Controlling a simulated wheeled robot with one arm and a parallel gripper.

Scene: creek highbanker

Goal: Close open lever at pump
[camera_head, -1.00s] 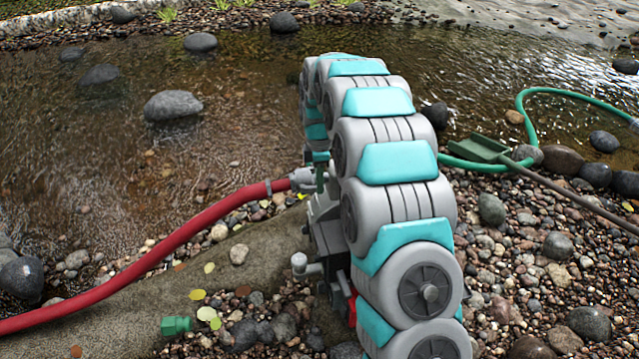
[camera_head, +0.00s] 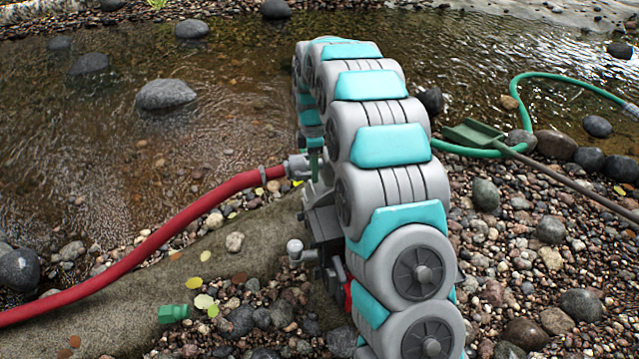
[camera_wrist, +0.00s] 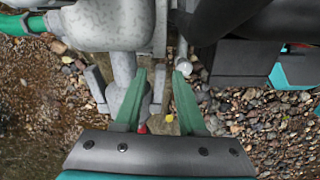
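The grey pump (camera_head: 322,222) stands on the bank, partly hidden behind my arm in the head view. The red hose (camera_head: 215,198) joins its grey fitting on the left. In the wrist view, the grey pump body (camera_wrist: 105,25) fills the upper left. My gripper (camera_wrist: 158,73) is open, with two green fingers apart. A narrow grey bar (camera_wrist: 158,84), possibly the lever, shows between the fingertips; I cannot tell whether they touch it. A small red part (camera_wrist: 142,129) shows near the left finger's base.
A loose green fitting (camera_head: 173,314) lies on the ground at lower left. A green hose (camera_head: 515,90) and a long-handled green tool (camera_head: 472,132) lie at right. Water is behind; gravel and stones cover the right bank.

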